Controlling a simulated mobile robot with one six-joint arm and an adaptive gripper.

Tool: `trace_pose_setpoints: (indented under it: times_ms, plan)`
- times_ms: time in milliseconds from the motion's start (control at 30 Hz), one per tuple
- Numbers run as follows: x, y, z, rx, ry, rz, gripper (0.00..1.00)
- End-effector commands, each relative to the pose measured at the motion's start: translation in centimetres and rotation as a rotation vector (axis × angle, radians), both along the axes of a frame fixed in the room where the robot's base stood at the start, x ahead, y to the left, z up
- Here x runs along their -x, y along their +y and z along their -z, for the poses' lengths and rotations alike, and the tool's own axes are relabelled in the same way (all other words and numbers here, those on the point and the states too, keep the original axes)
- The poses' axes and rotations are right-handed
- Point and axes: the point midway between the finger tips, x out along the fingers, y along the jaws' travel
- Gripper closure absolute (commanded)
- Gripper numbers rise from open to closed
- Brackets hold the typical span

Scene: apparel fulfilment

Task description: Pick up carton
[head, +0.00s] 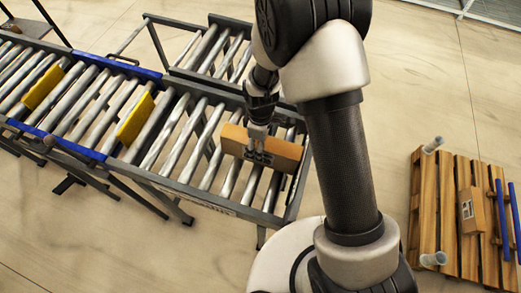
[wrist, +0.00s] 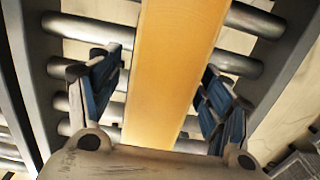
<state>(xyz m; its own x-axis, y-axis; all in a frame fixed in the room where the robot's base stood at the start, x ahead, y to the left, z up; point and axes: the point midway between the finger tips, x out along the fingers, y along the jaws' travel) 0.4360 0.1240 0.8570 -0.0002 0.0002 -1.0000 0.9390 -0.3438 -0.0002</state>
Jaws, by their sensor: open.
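An orange-brown carton (head: 282,153) lies across the rollers at the near right end of the conveyor in the head view. In the wrist view the carton (wrist: 175,65) runs upright through the middle of the picture. My gripper (head: 257,150) is over the carton, pointing down at it. In the wrist view my gripper (wrist: 160,95) is open, with one blue-padded finger on each side of the carton and a visible gap on both sides. The carton's lower part is hidden behind the gripper's palm in the wrist view.
The roller conveyor (head: 173,188) has metal side rails close around the carton. Two yellow pieces (head: 135,118) stand on the rollers to the left. A wooden pallet (head: 447,213) at the right bears another carton (head: 471,210) and blue bars (head: 502,218).

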Motion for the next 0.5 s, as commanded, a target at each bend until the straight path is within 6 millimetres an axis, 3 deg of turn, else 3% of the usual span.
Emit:
trace_pose_setpoints:
  times_ms: [33,133,400,500]
  plan:
    - [0.2,0.0,1.3,0.0,0.002,0.0,0.28]
    - [0.1,0.0,2.5,0.001,0.003,0.0,0.28]
    - [0.1,0.0,2.7,0.0,-0.001,0.0,0.29]
    - [0.1,0.0,2.7,0.0,0.0,0.0,0.36]
